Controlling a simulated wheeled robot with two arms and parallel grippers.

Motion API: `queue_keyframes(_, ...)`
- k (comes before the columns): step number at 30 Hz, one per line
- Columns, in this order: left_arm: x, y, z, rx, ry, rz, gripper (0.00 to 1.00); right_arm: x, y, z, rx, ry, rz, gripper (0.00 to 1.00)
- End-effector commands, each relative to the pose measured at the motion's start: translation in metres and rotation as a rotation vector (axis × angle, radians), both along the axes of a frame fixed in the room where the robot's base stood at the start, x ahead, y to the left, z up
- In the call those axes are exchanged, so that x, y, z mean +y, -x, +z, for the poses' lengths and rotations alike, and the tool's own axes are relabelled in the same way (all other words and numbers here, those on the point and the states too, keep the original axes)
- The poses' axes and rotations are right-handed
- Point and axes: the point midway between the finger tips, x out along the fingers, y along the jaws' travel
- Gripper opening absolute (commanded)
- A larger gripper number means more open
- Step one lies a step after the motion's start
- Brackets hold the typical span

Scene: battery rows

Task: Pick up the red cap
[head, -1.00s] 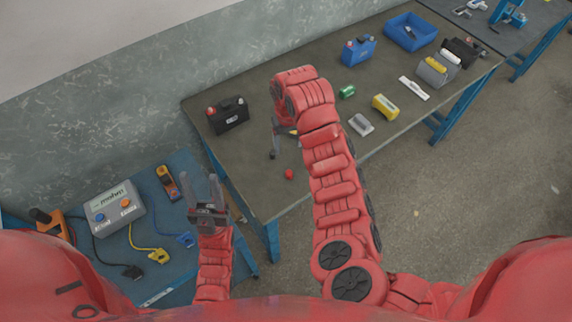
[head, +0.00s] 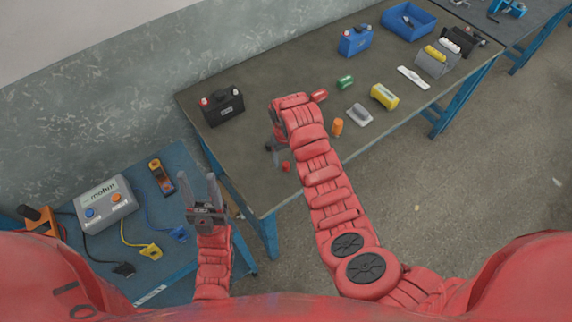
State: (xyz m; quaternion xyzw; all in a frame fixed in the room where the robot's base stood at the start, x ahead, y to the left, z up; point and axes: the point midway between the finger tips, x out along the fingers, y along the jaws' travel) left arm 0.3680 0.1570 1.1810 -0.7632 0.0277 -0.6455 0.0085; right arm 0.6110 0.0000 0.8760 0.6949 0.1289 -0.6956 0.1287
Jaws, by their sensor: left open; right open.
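The small red cap (head: 286,166) lies on the dark table near its front left edge. My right gripper (head: 275,154) points down at the table just to the left of the cap. Its dark fingers are partly hidden by my own red wrist, and it holds nothing that I can see. Whether a finger touches the cap I cannot tell. My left gripper (head: 200,190) is open and empty, with its fingers pointing up the picture, over the blue side table.
A black battery (head: 222,107) stands at the table's left end. A red cylinder (head: 320,95), an orange cylinder (head: 337,127), a green cylinder (head: 345,82) and a yellow block (head: 384,96) lie right of my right arm. A grey tester box (head: 106,204) sits on the side table (head: 160,232).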

Motion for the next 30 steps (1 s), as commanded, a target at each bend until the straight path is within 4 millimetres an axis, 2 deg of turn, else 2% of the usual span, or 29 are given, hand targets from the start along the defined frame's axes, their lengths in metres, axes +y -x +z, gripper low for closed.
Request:
queue_keyframes(1, 0.0, 0.0, 0.008, 0.0, 0.0, 0.0, 0.5, 0.0, 0.0, 0.0, 0.003, 0.001, 0.0, 0.69)
queue_keyframes(6, 0.0, 0.0, 0.018, 0.0, 0.0, 0.0, 0.5, 0.0, -0.001, -0.015, 0.003, 0.0, 0.0, 0.69)
queue_keyframes(12, 0.0, 0.0, 0.022, 0.0, 0.0, 0.0, 0.5, 0.0, -0.002, -0.035, 0.002, 0.001, 0.0, 0.69)
queue_keyframes(24, 0.0, 0.0, 0.023, 0.0, 0.0, 0.0, 0.5, 0.0, -0.002, -0.043, -0.001, 0.001, 0.003, 0.69)
queue_keyframes(26, 0.0, 0.0, 0.023, 0.0, 0.0, 0.0, 0.5, 0.0, -0.002, -0.043, -0.001, 0.001, 0.003, 0.61)
queue_keyframes(30, 0.0, 0.0, 0.023, -0.001, 0.0, 0.0, 0.5, 0.0, -0.002, -0.043, -0.001, 0.001, 0.003, 0.36)
